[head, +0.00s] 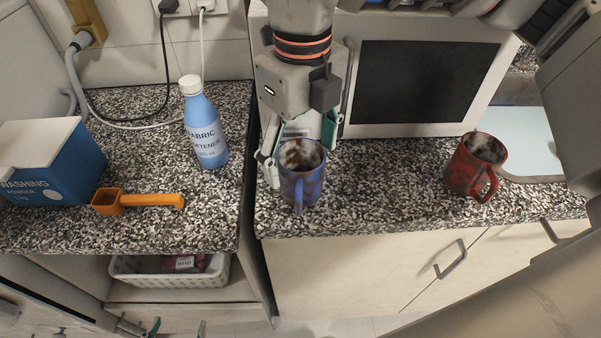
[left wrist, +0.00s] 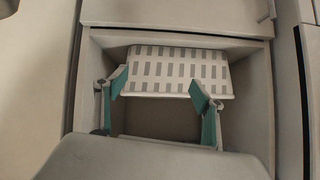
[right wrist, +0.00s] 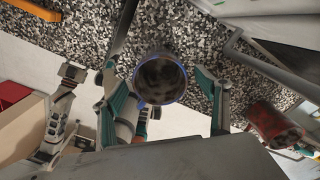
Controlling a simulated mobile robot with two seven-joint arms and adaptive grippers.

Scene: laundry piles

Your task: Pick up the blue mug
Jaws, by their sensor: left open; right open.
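The blue mug (head: 309,186) stands upright near the front edge of the right counter, its handle facing the front. My right gripper (head: 299,150) is open just behind and above it, with fingers on either side of the mug's back. In the right wrist view the mug (right wrist: 160,80) sits between the open fingers (right wrist: 163,98), seen from above with a dark inside. I cannot tell whether a finger touches it. My left gripper (head: 165,327) is low at the bottom left. In the left wrist view it (left wrist: 157,92) is open and empty before a white basket (left wrist: 180,72).
A red mug (head: 474,167) stands to the right, before a dark-screened appliance (head: 425,85). On the left counter are a softener bottle (head: 205,130), a blue washing powder box (head: 50,165) and an orange scoop (head: 135,201). A gap separates the two counters.

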